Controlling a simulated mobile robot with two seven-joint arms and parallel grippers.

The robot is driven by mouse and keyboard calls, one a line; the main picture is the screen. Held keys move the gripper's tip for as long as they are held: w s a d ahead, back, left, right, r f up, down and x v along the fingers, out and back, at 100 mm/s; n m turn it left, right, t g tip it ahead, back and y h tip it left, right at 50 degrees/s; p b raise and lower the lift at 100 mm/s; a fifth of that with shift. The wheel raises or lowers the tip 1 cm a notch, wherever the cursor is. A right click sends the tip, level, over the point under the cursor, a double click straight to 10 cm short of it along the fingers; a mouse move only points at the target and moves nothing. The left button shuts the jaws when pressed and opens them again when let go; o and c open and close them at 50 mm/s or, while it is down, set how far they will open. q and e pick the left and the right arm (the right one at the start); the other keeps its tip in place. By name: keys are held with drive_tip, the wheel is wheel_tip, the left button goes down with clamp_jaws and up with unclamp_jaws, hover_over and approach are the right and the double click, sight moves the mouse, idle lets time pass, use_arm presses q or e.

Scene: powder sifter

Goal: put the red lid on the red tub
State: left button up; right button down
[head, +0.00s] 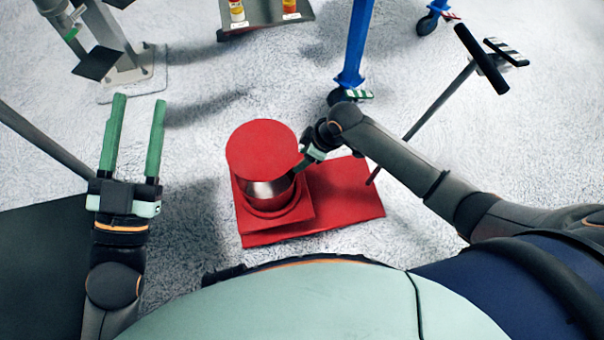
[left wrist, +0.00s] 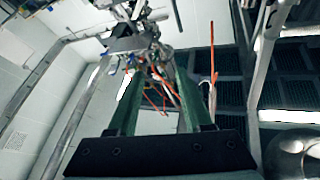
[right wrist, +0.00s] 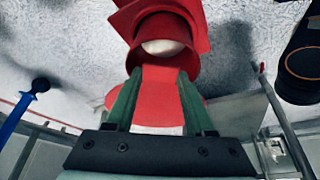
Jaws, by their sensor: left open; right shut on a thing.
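The red lid (head: 262,146) is a flat round disc in the head view. My right gripper (head: 300,168) is shut on its right edge and holds it over the far part of the red tub (head: 271,207). A pale grey surface shows between the lid and the tub's near rim. In the right wrist view, the lid (right wrist: 157,100) is between the green fingers and the round tub (right wrist: 163,65) shows beyond it. I cannot tell whether lid and tub touch. My left gripper (head: 139,100) is open and empty, well left of the tub.
The tub stands on a red base plate (head: 345,195) that extends right on the pale floor. A blue post (head: 356,45) on a caster stands behind. A dark tray (head: 265,24) with small containers is at the back. Pale floor (head: 200,130) is clear between tub and left gripper.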

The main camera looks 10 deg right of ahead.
drive_tip(key=f, duration=0.3)
drive_tip(key=shift+s+a+f+n+b, duration=0.15)
drive_tip(key=shift+a+n+b, duration=0.05)
drive_tip(key=shift+n+b, duration=0.1)
use_arm(q)
drive_tip(key=shift+s+d+r+m+t+h, duration=0.15)
drive_tip(key=shift+s+r+m+t+h, duration=0.15)
drive_tip(key=shift+s+m+h, duration=0.1)
drive_tip(key=shift+f, duration=0.15)
use_arm(e)
drive_tip(key=shift+d+p, duration=0.1)
drive_tip(key=shift+p, duration=0.3)
use_arm(q)
drive_tip(key=s+r+m+h+b, duration=0.3)
drive_tip(key=s+r+m+h, duration=0.1)
drive_tip(key=s+r+h, duration=0.1)
drive_tip(key=shift+d+r+m+t+h+b, duration=0.3)
drive_tip(key=shift+d+h+b, duration=0.15)
drive_tip(key=shift+h, duration=0.15)
use_arm(e)
wheel_tip(320, 180, down, 6)
drive_tip(key=shift+f, duration=0.1)
idle(0.4)
